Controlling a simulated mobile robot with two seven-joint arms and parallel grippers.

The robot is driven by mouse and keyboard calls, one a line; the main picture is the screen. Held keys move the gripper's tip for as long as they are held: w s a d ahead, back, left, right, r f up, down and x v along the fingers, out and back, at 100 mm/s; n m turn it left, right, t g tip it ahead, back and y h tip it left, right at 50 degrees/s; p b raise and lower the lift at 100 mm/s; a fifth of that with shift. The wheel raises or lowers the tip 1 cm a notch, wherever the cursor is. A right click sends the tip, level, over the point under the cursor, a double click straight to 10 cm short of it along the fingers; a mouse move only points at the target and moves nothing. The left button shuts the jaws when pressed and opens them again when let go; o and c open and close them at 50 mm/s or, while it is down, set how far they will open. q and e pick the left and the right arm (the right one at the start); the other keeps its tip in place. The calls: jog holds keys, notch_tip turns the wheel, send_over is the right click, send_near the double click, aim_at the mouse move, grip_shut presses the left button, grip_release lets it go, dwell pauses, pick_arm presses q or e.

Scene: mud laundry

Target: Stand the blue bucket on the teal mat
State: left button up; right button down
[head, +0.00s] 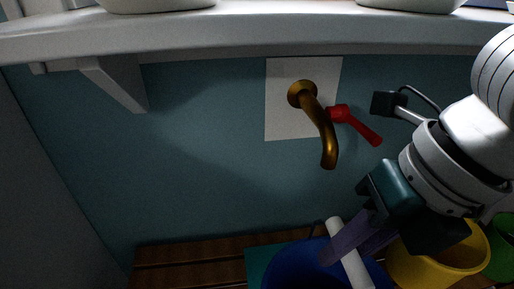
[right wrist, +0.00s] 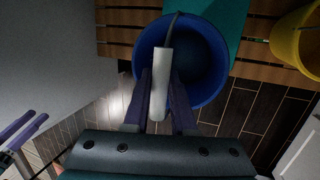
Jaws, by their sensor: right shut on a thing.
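The blue bucket (head: 290,268) is at the bottom of the head view, partly cut off. Its white handle grip (head: 350,258) is between the purple fingers of my right gripper (head: 342,245), which is shut on it. In the right wrist view the bucket (right wrist: 218,60) hangs open side toward the camera, with the grip (right wrist: 160,85) across its near side. The teal mat (head: 258,262) lies on the slatted bench and shows beside the bucket; it also shows in the right wrist view (right wrist: 232,18). The bucket hides part of it; I cannot tell whether they touch. My left gripper (right wrist: 22,130) appears open and empty.
A yellow bucket (head: 440,262) and a green one (head: 502,262) stand to the right. A brass tap (head: 322,130) with a red lever (head: 358,125) sticks out of the wall above. A white shelf (head: 230,38) crosses the top. The wooden bench (head: 190,258) is bare at left.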

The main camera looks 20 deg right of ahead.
jog(key=b, duration=0.1)
send_over(318, 236)
jog(key=shift+f+b, duration=0.55)
jog(key=shift+f, duration=0.5)
notch_tip(318, 236, down, 5)
jog(key=shift+r+b, duration=0.15)
jog(key=shift+b, duration=1.05)
jog(key=shift+w+f, duration=0.15)
jog(key=shift+f, duration=0.1)
jog(key=shift+d+r, duration=0.1)
jog(key=shift+d, duration=0.05)
jog(key=c, duration=0.7)
grip_release()
jog(key=shift+c, duration=0.2)
